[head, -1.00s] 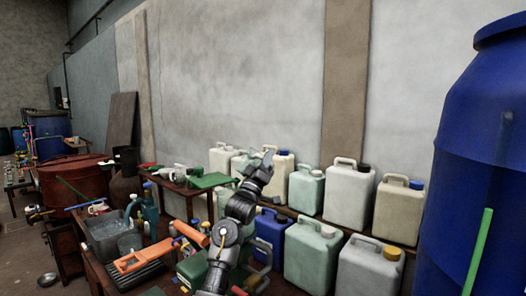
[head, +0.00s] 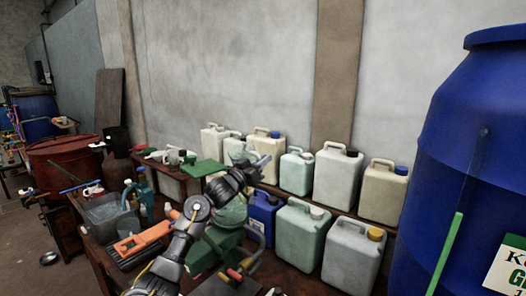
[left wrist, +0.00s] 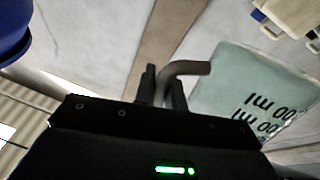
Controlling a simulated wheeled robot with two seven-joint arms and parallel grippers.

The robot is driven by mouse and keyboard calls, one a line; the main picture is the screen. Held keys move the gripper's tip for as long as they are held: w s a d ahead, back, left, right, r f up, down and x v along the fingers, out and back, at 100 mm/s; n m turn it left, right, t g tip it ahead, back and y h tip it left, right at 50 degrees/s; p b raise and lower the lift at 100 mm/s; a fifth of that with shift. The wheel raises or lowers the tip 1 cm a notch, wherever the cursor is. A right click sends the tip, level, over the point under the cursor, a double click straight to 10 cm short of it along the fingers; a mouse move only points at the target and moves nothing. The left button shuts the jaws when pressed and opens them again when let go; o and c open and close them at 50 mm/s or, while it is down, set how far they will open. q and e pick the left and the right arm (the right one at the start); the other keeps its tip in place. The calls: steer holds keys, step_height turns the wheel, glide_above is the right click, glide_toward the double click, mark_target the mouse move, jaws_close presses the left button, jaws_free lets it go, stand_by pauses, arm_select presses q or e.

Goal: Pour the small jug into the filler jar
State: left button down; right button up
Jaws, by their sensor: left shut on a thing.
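My left gripper (head: 262,161) is raised in front of the row of canisters in the head view. In the left wrist view its fingers (left wrist: 163,88) are shut on the grey bent handle (left wrist: 188,68) of the small jug. The jug's pale green wall (left wrist: 240,95) with dark "ml" marks lies to the right of the fingers. Its mouth and contents are hidden there. A pale green rounded vessel (head: 231,212) shows partly behind my left arm; I cannot tell whether it is the filler jar. My right gripper is not in view.
A big blue barrel (head: 447,150) stands at the right. Several canisters (head: 335,178) stand in two rows along the wall. A green piece of equipment (head: 205,253), a grey tub (head: 104,216) and an orange tool (head: 142,238) crowd the bench at the left.

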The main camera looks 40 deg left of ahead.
arm_select(q)
steer(key=shift+s+a+f+m+g+p, duration=0.15)
steer(key=shift+f+m+g+p, duration=0.4)
steer(key=shift+p, duration=0.35)
steer(key=shift+s+a+f+m+g+p, duration=0.15)
steer(key=shift+f+m+g+p, duration=0.4)
steer(key=shift+p, duration=0.3)
steer(key=shift+s+a+f+g, duration=0.1)
steer(key=shift+s+f+g, duration=0.05)
steer(key=shift+f+g, duration=0.35)
steer(key=shift+r, duration=0.8)
